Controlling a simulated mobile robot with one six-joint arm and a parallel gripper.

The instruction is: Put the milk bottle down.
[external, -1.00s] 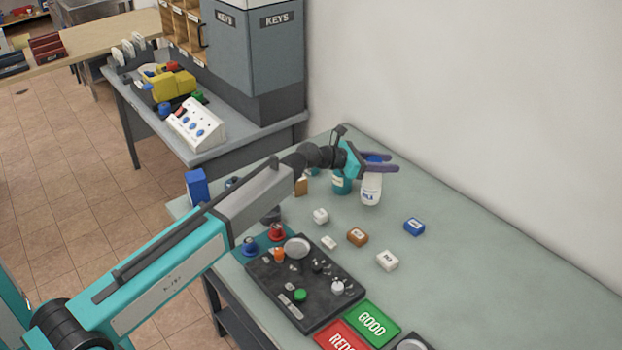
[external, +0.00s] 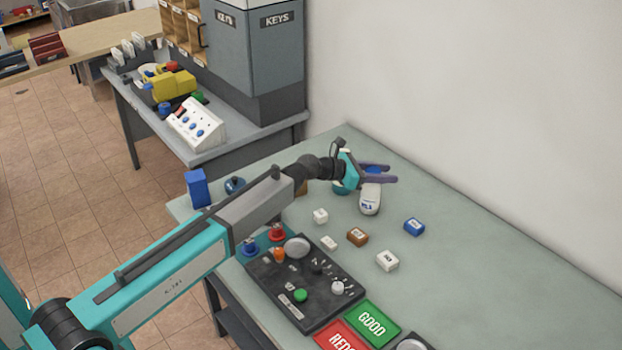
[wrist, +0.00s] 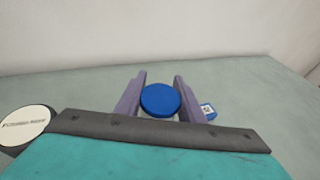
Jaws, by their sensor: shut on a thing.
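The milk bottle (external: 370,201) is white with a blue cap and stands at the back of the green table (external: 480,260), close to the wall. In the wrist view its blue cap (wrist: 160,100) sits between the two purple fingers. My gripper (external: 378,174) is shut on the bottle near its top. The bottle looks upright; I cannot tell whether its base touches the table.
A blue block (external: 414,226), a brown block (external: 357,236) and white blocks (external: 387,260) lie in front. The table to the right is clear.

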